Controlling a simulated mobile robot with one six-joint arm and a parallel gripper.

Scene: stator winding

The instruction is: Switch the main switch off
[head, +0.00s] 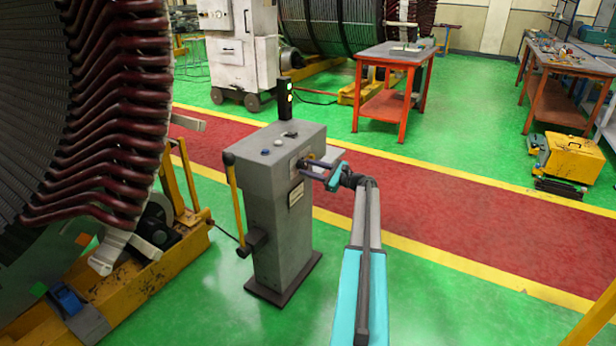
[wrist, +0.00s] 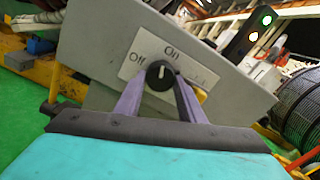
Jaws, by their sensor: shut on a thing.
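The main switch (wrist: 161,75) is a black rotary knob with a white pointer line on a white plate marked "Off" on the left and "On" at the top. In the wrist view its pointer appears to point up, towards "On". My gripper (wrist: 160,85) has its two purple fingers around the knob, shut on it. The switch is on the side of a grey control pedestal (head: 280,215). In the head view my gripper (head: 305,166) reaches the pedestal's upper right side, and the knob itself is largely hidden there.
A signal light (head: 286,98) stands on the pedestal top, with lit lamps in the wrist view (wrist: 258,30). A large stator (head: 90,110) with red coils stands at the left. An orange table (head: 390,72) and a yellow machine (head: 570,158) stand beyond the red walkway. Green floor right of the pedestal is clear.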

